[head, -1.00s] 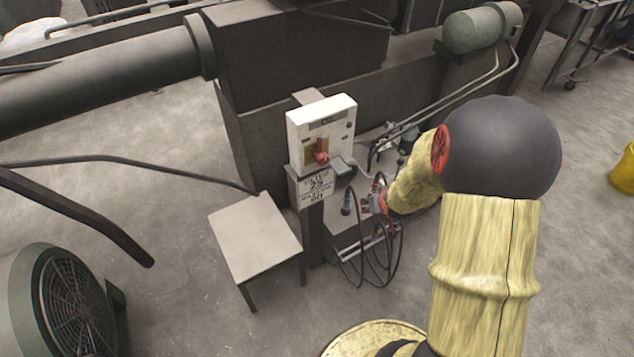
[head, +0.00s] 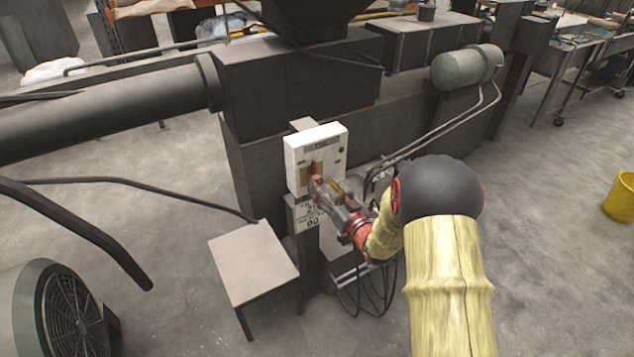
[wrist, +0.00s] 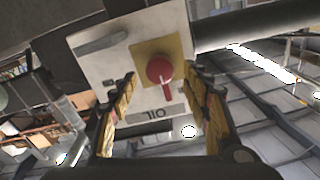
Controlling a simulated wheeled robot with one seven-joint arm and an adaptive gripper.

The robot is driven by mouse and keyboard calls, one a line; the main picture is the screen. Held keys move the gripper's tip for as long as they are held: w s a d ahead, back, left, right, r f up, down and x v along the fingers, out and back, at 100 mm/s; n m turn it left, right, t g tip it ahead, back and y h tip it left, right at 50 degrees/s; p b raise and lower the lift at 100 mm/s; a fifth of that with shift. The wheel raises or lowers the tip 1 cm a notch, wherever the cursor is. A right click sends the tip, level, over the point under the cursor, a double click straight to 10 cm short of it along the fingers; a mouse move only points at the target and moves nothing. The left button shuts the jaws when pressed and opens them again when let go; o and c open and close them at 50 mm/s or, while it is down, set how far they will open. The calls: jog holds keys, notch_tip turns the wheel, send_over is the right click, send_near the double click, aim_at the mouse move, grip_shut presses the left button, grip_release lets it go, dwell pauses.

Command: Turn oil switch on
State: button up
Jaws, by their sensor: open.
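The oil switch box (head: 328,141) is a white panel on a post beside the dark machine. Its red rotary knob sits on a yellow plate; in the head view my gripper partly covers it. In the wrist view the red knob (wrist: 160,70) on the yellow plate (wrist: 150,52) is clear, with its handle pointing down in the picture toward the OIL label (wrist: 146,115). My gripper (head: 322,186) is in front of the panel, close to the knob. In the wrist view its two fingers (wrist: 160,90) are spread, one on each side of the knob, with nothing between them touching it visibly.
A small grey table (head: 254,262) stands left of the post. Black cables (head: 372,290) hang below the box. A dark pipe (head: 110,88) and the machine body (head: 290,85) lie behind. A yellow bucket (head: 620,198) stands on open floor at far right.

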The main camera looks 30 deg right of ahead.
aim_at(319, 182)
jog(key=shift+w+b, duration=0.35)
jog(key=shift+w, duration=1.9)
jog(key=c, duration=1.1)
jog(key=shift+c, duration=0.4)
